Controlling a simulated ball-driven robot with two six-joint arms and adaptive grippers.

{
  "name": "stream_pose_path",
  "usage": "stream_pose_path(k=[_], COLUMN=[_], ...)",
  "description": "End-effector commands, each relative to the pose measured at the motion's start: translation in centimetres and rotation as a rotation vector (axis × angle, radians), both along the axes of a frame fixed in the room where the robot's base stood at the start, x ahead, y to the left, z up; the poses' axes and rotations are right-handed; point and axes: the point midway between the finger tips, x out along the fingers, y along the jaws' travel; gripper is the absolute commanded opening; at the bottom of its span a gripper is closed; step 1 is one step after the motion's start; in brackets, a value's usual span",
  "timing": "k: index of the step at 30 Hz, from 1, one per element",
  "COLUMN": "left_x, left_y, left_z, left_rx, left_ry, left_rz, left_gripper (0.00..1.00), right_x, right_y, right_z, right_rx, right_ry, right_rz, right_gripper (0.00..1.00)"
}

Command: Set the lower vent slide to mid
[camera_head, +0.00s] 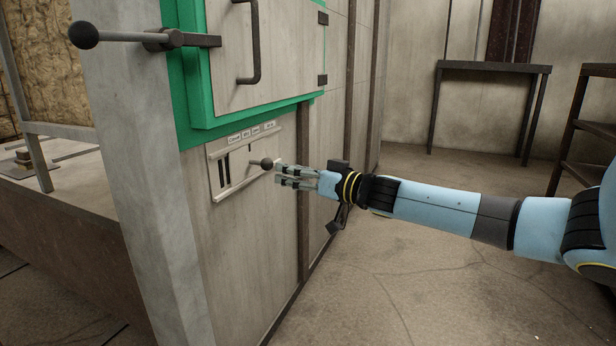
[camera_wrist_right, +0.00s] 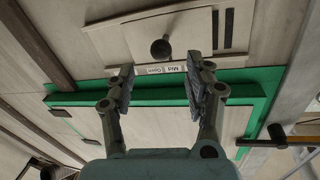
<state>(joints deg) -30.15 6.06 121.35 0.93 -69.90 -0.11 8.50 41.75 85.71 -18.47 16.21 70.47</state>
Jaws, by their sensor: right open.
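The lower vent slide (camera_head: 240,172) is a pale plate between two rails on the furnace wall, with a dark round knob (camera_head: 267,163) on a short stem. Dark slots (camera_head: 224,169) show uncovered at its left. A label strip (camera_head: 250,132) sits above the slide; in the right wrist view "Mid" and "Open" can be read on the labels (camera_wrist_right: 187,69). My right gripper (camera_head: 281,176) is open beside the knob, just to its right. In the wrist view the knob (camera_wrist_right: 161,48) appears beyond and between the spread fingers, apart from them. My left gripper is not in view.
A green-framed door (camera_head: 262,60) with a dark handle is above the slide. A ball-ended lever (camera_head: 85,35) sticks out at upper left. A dark table (camera_head: 490,70) stands at the back right. The floor (camera_head: 400,280) below my right arm is clear.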

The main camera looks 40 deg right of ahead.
Motion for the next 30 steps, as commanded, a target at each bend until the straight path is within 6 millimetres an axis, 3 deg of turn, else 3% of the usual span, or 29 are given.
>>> stream_pose_path(k=[6, 12, 30], left_x=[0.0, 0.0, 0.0], left_y=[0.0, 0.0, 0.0], left_z=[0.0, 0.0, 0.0], left_rx=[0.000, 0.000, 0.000], left_ry=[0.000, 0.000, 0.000], left_rz=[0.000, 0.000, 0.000], left_gripper=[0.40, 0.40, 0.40], right_x=[-2.5, -3.6, -3.9], right_y=[-0.5, -0.7, -0.8], right_z=[-0.1, 0.0, 0.0], right_rx=[-0.001, 0.000, 0.002], right_ry=[0.002, 0.001, 0.001], right_rz=[0.003, 0.001, -0.001], right_gripper=[0.53, 0.53, 0.53])
